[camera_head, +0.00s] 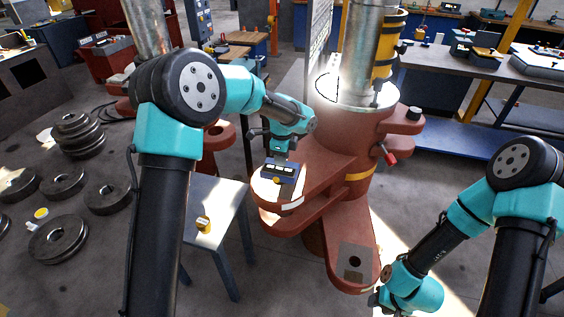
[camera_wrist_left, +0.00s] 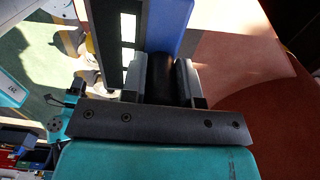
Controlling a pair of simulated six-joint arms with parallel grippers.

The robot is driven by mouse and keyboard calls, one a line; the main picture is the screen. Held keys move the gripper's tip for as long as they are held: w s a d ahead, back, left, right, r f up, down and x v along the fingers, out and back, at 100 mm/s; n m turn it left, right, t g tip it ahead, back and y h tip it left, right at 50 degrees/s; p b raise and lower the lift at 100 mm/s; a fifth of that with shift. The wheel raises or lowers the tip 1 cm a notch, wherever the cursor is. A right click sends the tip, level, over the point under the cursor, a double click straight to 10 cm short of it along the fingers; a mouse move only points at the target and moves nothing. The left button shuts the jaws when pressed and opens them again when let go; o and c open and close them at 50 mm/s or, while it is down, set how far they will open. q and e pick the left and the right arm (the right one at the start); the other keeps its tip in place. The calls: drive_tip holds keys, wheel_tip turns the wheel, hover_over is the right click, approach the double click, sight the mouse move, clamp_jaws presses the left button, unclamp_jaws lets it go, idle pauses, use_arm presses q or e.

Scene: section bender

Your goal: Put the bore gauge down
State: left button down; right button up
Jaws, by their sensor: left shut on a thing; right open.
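The bore gauge (camera_head: 279,173) is a blue block with a dark face and bright windows. My left gripper (camera_head: 281,153) is shut on it, over the rounded end of a red machine arm (camera_head: 318,168). I cannot tell whether the gauge touches that surface. In the left wrist view, the fingers (camera_wrist_left: 160,80) clamp a black grip part, with the gauge's blue body (camera_wrist_left: 169,25) beyond it. My right gripper (camera_head: 374,299) is low at the right, beside the lower red arm with a hole; it is small and partly hidden, and looks open and empty.
A small grey table (camera_head: 222,197) with a yellow item (camera_head: 203,224) stands left of the machine. A thick metal column (camera_head: 356,50) rises from the red machine. Several dark rings (camera_head: 58,238) lie on the floor at left. Workbenches line the back.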

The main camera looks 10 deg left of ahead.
use_arm(q)
drive_tip(key=shift+w+a, duration=0.15)
drive_tip(key=shift+w, duration=0.4)
drive_tip(key=shift+w, duration=0.2)
drive_tip(key=shift+w+a+f, duration=0.1)
drive_tip(key=shift+f, duration=1.7)
drive_tip(key=shift+f, duration=0.45)
drive_tip(key=c, duration=0.9)
unclamp_jaws()
drive_tip(key=shift+o, duration=0.2)
drive_tip(key=shift+r, duration=0.1)
